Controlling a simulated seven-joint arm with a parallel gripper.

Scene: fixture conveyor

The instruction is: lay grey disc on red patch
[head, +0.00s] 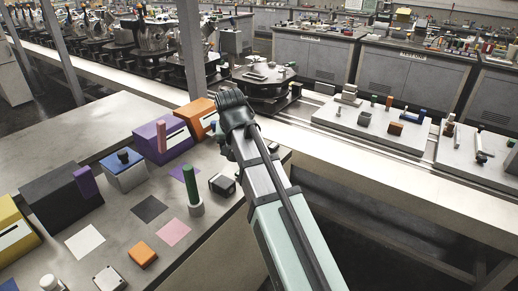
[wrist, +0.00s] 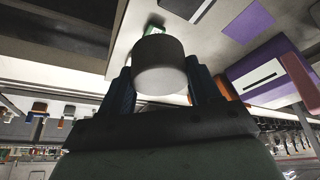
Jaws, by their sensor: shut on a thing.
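The grey disc (wrist: 160,62) is a thick, round, light grey piece in the wrist view. My gripper (wrist: 159,76) is shut on it, with a dark finger on each side. In the head view my arm covers much of that area, and I cannot clearly make out my gripper or the held disc. The red patch (head: 173,232) looks pinkish and lies flat and bare on the near bench, behind an orange block. It does not show in the wrist view.
A green cylinder (head: 191,184) in a pale round base stands close to the red patch. Around are a dark patch (head: 150,208), a white patch (head: 85,242), a purple patch (head: 181,173) and an orange block (head: 142,255). A purple box (head: 168,144) stands further back.

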